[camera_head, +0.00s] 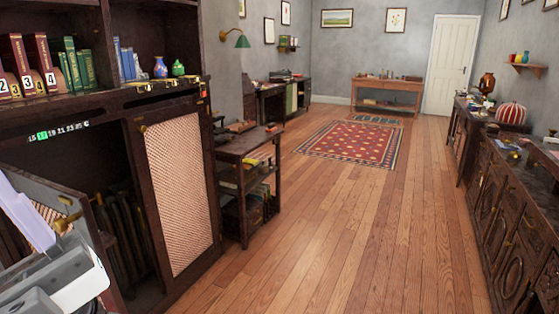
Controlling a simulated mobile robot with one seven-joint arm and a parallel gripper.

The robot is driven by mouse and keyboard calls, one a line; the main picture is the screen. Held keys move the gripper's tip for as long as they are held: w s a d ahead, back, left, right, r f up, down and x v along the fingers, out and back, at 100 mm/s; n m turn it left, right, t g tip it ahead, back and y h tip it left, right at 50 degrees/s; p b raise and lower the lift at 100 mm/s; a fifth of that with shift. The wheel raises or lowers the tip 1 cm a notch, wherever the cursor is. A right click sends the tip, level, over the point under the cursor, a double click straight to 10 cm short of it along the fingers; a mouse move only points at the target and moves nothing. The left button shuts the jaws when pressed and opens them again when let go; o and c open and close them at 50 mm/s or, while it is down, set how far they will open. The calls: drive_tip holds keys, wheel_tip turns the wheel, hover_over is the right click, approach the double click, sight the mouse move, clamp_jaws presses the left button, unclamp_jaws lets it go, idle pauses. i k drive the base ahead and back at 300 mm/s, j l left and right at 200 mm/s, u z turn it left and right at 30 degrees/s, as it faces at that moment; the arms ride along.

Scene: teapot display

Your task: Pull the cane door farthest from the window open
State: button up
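A dark wood cabinet (60,131) stands at the left. Its right cane door (180,185), a woven pale panel in a dark frame, looks closed or nearly so, with a small knob near its upper left. Another cane door (78,208) at the lower left stands swung out, with a brass-coloured fitting on it. Between the two doors the dark interior shows upright dark slats or spines. White and grey parts of my gripper or arm (55,275) are at the lower left corner, in front of the open door. Fingertips are not clear. No window shows.
Numbered books (30,65) and small vases (160,67) stand on the cabinet's upper shelf. A small side table (247,145) stands just right of the cabinet. A long dark sideboard (510,195) runs along the right. The wooden floor (330,240) between is clear, with a red rug (355,143) beyond.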

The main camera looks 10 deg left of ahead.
sight(170, 146)
drive_tip(key=u, duration=1.7)
drive_tip(key=i+l+z, duration=0.1)
drive_tip(key=z, duration=1.2)
drive_tip(key=i+z, duration=0.15)
drive_tip(key=i, duration=1.05)
drive_tip(key=i+u, duration=0.1)
drive_tip(key=i, duration=0.45)
drive_tip(key=i+l+u, duration=0.15)
drive_tip(key=i, duration=0.4)
drive_tip(key=u, duration=1.3)
drive_tip(key=i+l, duration=0.05)
